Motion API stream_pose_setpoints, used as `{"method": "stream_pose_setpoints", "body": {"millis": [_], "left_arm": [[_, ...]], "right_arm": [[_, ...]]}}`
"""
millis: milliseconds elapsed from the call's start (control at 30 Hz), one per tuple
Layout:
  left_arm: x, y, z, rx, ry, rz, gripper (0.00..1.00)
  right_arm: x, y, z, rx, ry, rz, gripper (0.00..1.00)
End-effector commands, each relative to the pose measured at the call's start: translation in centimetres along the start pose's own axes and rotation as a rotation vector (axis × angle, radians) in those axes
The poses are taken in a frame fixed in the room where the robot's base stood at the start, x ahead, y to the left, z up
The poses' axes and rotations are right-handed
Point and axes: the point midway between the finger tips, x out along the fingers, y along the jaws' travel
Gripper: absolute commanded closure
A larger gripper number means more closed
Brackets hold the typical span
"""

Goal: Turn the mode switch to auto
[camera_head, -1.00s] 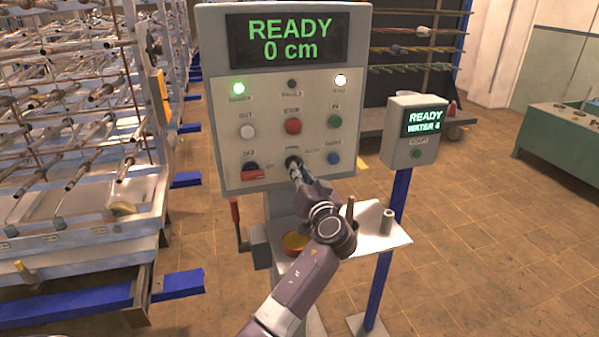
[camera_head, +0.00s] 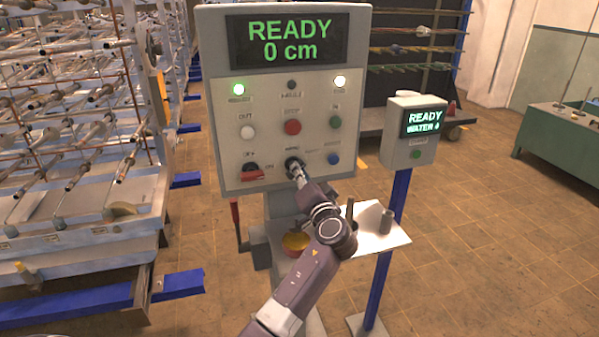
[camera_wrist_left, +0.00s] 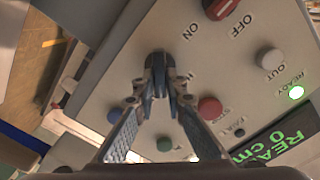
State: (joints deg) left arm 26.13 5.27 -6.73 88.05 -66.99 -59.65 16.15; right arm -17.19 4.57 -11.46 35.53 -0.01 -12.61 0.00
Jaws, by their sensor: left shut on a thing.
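The control panel (camera_head: 220,130) stands in the middle of the head view, its display reading READY 0 cm. The mode switch, a small black knob (camera_head: 291,161), is in its bottom row between the red and black on/off switch (camera_head: 251,171) and a blue button (camera_head: 333,158). My left gripper (camera_head: 295,167) is at this knob. In the left wrist view the left gripper's fingers (camera_wrist_left: 159,75) close together on the dark knob. They hide most of it, so its pointer position cannot be made out. My right gripper is in neither view.
A smaller box (camera_head: 404,152) reading READY stands right on a blue post. A rack with rods (camera_head: 70,150) fills the left. Open tiled floor lies right.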

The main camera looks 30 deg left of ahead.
Motion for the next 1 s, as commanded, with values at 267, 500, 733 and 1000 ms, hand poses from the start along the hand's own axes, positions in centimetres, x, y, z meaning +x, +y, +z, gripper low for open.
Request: {"method": "stream_pose_setpoints", "body": {"millis": [267, 500, 733, 1000], "left_arm": [[-0.03, 0.14, 0.02, 0.166, -0.002, 0.002, 1.0], [-0.03, 0.21, 0.07, 0.238, -0.001, 0.002, 1.0], [-0.03, 0.26, 0.11, 0.255, -0.001, 0.001, 1.0], [-0.03, 0.27, 0.12, 0.255, -0.001, 0.002, 0.88]], "right_arm": [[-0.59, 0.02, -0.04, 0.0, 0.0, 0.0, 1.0], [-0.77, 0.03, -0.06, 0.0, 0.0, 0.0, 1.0], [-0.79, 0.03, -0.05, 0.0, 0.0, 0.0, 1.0], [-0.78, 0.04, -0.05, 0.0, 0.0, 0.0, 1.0]]}}
